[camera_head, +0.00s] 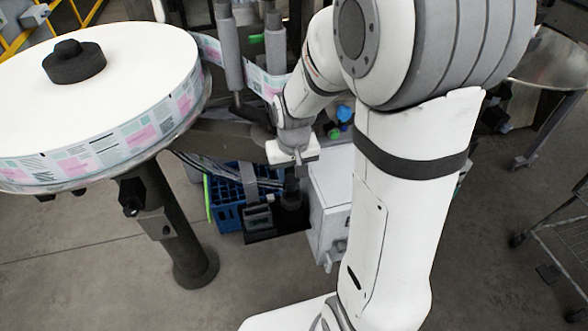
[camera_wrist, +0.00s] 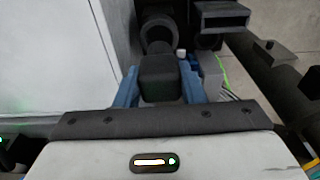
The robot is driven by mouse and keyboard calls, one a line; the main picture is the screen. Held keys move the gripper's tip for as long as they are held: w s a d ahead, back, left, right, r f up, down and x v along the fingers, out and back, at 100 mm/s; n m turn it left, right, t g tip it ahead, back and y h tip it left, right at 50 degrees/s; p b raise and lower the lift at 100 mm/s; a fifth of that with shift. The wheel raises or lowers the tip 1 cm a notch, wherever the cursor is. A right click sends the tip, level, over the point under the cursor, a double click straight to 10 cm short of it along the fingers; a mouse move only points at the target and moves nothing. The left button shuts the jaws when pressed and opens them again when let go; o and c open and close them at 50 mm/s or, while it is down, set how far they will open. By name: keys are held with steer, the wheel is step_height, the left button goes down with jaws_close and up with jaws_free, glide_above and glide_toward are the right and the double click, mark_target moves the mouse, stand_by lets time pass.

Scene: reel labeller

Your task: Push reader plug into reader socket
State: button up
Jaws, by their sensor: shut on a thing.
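My gripper (camera_wrist: 160,88) has its two blue fingers closed on the sides of a dark grey block, which I take to be the reader plug (camera_wrist: 161,74). Just beyond the plug in the wrist view is a dark round collar (camera_wrist: 158,24), likely the reader socket. I cannot tell whether plug and collar touch or how deep the plug sits. In the head view my gripper (camera_head: 293,160) points down between the label reel and the white cabinet. Its fingertips and the plug are hard to make out there.
A white cabinet (camera_head: 329,207) stands close right of my gripper. A blue crate (camera_head: 226,213) and a dark boxy device (camera_head: 259,217) are lower left. The large label reel (camera_head: 120,95) is at left, with grey rollers (camera_head: 275,45) behind.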

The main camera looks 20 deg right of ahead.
mark_target(292, 187)
steer(key=shift+f+b, duration=2.3)
steer(key=shift+f, duration=0.6)
steer(key=shift+f+b, duration=0.35)
steer(key=shift+b, duration=0.2)
stand_by(0.5)
steer(key=o, duration=1.1)
steer(key=shift+r, duration=0.1)
steer(key=r, duration=0.5)
steer(key=s+r, duration=0.1)
steer(key=r, duration=0.1)
steer(key=shift+r, duration=0.25)
